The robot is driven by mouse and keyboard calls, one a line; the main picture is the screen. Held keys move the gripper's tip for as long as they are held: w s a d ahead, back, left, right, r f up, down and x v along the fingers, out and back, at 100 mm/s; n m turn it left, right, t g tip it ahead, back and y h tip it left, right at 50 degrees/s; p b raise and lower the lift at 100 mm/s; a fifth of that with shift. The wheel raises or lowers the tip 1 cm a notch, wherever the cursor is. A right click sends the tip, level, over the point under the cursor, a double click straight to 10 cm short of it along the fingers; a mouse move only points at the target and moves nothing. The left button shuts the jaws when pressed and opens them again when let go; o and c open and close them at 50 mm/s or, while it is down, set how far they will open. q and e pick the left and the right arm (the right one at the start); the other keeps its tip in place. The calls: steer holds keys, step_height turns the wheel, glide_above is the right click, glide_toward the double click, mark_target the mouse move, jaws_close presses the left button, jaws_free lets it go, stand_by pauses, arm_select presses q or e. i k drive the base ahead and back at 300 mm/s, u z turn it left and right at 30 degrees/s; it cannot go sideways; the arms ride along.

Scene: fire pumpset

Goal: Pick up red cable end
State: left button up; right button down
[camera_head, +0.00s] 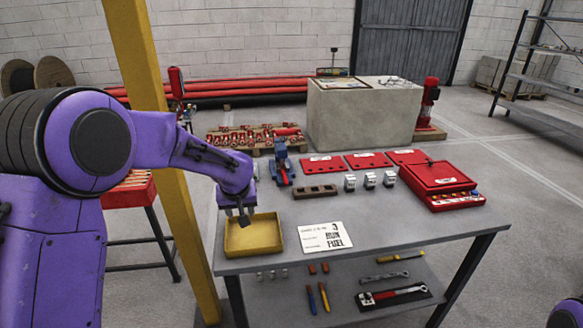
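My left gripper (240,215) comes in from the left and hangs fingers down over the yellow tray (262,246) at the table's left end. Its fingers are dark and small, and I cannot tell whether they are open or shut. No held object can be made out. I cannot pick out a red cable end for certain. My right gripper is out of view; only a purple piece of my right arm shows at the lower right corner.
The grey table (380,222) bears a white printed card (325,237), an open red case (438,178), red plates (324,164) and a blue-and-red vise (282,168). A yellow post (150,75) stands close beside my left arm. Tools, including a wrench (392,276), lie on the lower shelf.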

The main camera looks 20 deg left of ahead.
mark_target(282, 169)
steer(key=i, duration=1)
